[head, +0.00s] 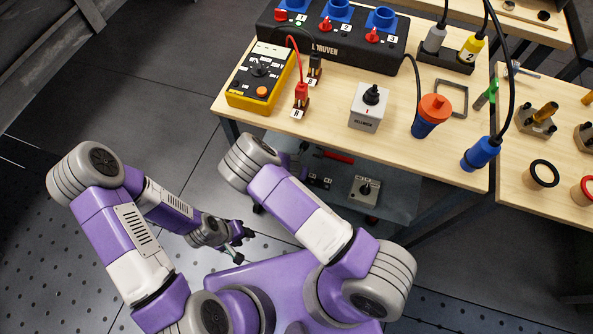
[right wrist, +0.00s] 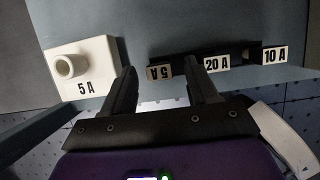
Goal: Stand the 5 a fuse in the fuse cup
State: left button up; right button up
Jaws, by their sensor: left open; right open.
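In the right wrist view a white block with a round raised cup (right wrist: 85,68), marked 5 A, stands on the grey shelf at the left. A dark holder (right wrist: 230,58) beside it carries tags reading 5 A (right wrist: 160,72), upside down, 20 A (right wrist: 217,64) and 10 A (right wrist: 275,54). I cannot make out a separate fuse body there. My right gripper (right wrist: 163,85) is open and empty, its fingers pointing at the shelf around the 5 A tag; whether they touch anything is unclear. My left gripper (head: 238,242) is open and empty, low beside my base, away from the tables.
The wooden table (head: 300,128) above the shelf (head: 400,197) bears a yellow meter (head: 261,78), a white switch box (head: 369,108) and an orange-blue plug (head: 431,115). Another switch box (head: 364,190) sits on the shelf. Floor at left is clear.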

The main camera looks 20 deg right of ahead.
jog(key=p+v, duration=0.2)
jog(key=v, duration=0.4)
jog(key=shift+r, duration=0.4)
jog(key=shift+s, duration=0.15)
jog(key=s+m+g+y+p, duration=0.3)
jog(key=s+m+p, duration=0.1)
jog(key=s+m, duration=0.9)
jog(key=s+a+r+m+y+p, duration=0.1)
jog(key=r+m, duration=0.3)
jog(key=m, duration=0.5)
jog(key=s+a+r+m+y+p, duration=0.1)
jog(key=s+r+m, duration=0.3)
jog(key=m, duration=0.5)
jog(key=shift+r+m+y+p, duration=0.25)
jog(key=shift+m+y+p, duration=0.15)
jog(key=shift+y, duration=0.5)
jog(key=shift+s, duration=0.1)
